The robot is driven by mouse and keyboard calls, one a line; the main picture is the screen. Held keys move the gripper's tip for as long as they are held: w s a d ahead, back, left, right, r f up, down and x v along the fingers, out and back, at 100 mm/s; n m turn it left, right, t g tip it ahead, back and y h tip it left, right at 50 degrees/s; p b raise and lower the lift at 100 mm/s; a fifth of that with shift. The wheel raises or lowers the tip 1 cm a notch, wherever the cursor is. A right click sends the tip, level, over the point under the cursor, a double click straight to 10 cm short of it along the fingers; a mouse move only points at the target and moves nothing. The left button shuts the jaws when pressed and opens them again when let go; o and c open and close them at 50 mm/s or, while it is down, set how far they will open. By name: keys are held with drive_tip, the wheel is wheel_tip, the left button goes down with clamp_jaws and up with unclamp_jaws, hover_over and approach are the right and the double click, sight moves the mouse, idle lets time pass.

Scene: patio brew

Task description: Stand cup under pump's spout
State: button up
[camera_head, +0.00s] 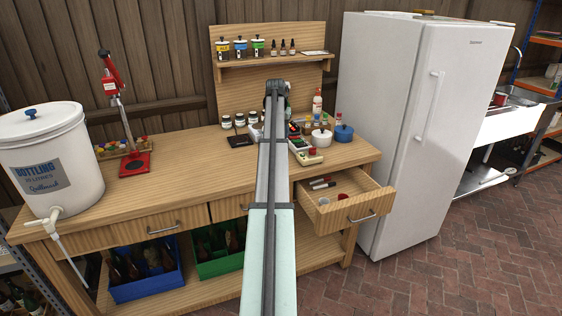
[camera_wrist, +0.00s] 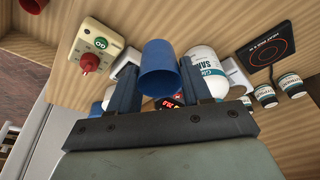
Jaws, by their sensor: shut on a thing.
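A blue cup (camera_wrist: 158,68) is between the two fingers of my gripper (camera_wrist: 160,88) in the wrist view, with its side towards the camera. The gripper is shut on it. In the head view my gripper (camera_head: 276,90) is above the back of the workbench, and my arm hides the cup and part of the bench. A white bottle with teal lettering (camera_wrist: 208,68) is behind the right finger in the wrist view. A beige device with a green GO button and a red knob (camera_wrist: 98,52) is to the left. I cannot make out the pump's spout.
Bottles and a blue pot (camera_head: 344,133) stand right. An open drawer (camera_head: 375,207) juts out at front right, beside the fridge (camera_head: 415,120). A white bucket (camera_head: 50,165) stands far left.

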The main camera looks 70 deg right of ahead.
drive_tip(key=shift+w+d+r+m, duration=0.1)
drive_tip(key=shift+d+m, duration=0.2)
drive_tip(key=shift+d, duration=0.15)
drive_tip(key=shift+w+d+r+m, duration=0.1)
drive_tip(key=shift+d+m, duration=0.2)
drive_tip(key=shift+d, duration=0.1)
drive_tip(key=shift+s+a+m+g, duration=0.25)
drive_tip(key=shift+m+g, duration=0.15)
drive_tip(key=shift+m, duration=0.6)
drive_tip(key=shift+f, duration=5.05)
drive_tip(key=o, duration=1)
drive_tip(key=shift+f, duration=0.15)
drive_tip(key=v, duration=1.2)
drive_tip(key=shift+w, duration=0.1)
